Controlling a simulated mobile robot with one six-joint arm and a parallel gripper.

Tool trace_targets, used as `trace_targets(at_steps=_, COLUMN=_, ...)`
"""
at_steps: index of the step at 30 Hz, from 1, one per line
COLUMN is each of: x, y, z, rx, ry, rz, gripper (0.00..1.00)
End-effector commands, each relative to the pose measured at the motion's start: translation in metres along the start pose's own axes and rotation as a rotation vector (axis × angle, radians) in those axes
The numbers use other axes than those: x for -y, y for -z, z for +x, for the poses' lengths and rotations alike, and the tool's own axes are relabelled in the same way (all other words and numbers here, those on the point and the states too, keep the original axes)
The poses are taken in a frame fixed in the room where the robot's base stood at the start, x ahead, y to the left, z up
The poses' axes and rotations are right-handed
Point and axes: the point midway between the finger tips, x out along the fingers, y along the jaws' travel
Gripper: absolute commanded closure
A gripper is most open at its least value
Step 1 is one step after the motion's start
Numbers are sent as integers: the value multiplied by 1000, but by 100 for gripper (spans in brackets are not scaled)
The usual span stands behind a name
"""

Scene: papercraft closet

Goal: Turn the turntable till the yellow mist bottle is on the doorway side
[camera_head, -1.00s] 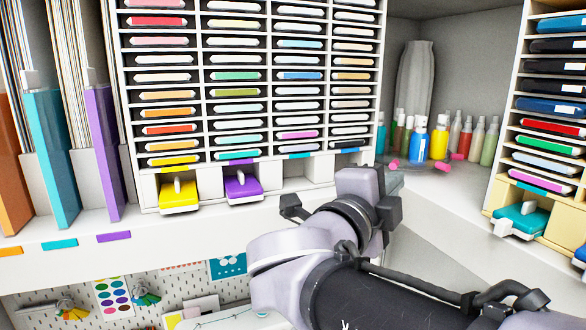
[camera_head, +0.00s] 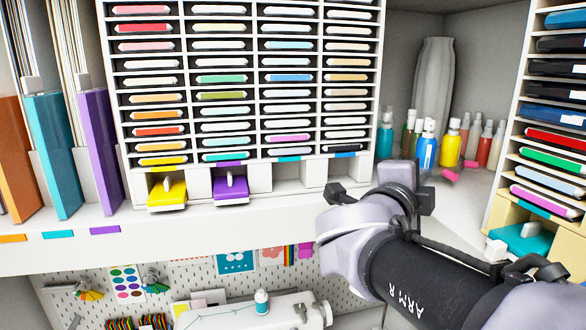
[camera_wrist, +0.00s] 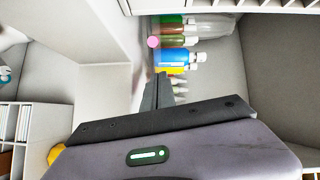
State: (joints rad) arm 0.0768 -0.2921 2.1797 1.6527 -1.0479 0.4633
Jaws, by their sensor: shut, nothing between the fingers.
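The yellow mist bottle (camera_head: 451,148) stands in the corner, just right of a blue bottle (camera_head: 427,152), among several other bottles. A pink peg (camera_head: 452,174) sticks out below it at the front. The turntable's disc is hard to make out under the bottles. In the wrist view the bottles lie sideways in the picture, with the yellow bottle (camera_wrist: 173,70) partly behind my fingertips and a pink peg (camera_wrist: 153,42) above them. My gripper (camera_wrist: 160,80) is shut and empty, pointing toward the bottles. I cannot tell whether it touches anything. In the head view my arm hides the fingers.
A tall grey vase (camera_head: 434,85) stands behind the bottles. A rack of coloured pads (camera_head: 252,85) stands left of the corner and another rack (camera_head: 550,130) right of it. A sewing machine (camera_head: 255,315) and a pegboard (camera_head: 190,275) are below the shelf.

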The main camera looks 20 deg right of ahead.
Motion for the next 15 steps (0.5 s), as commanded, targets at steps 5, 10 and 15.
trace_targets(at_steps=5, x=1, y=-24, z=5, rx=3, ry=1, rz=-1, gripper=100)
trace_targets(at_steps=10, x=1, y=-31, z=6, rx=3, ry=2, rz=0, gripper=100)
trace_targets(at_steps=15, x=0, y=-31, z=6, rx=3, ry=2, rz=1, gripper=100)
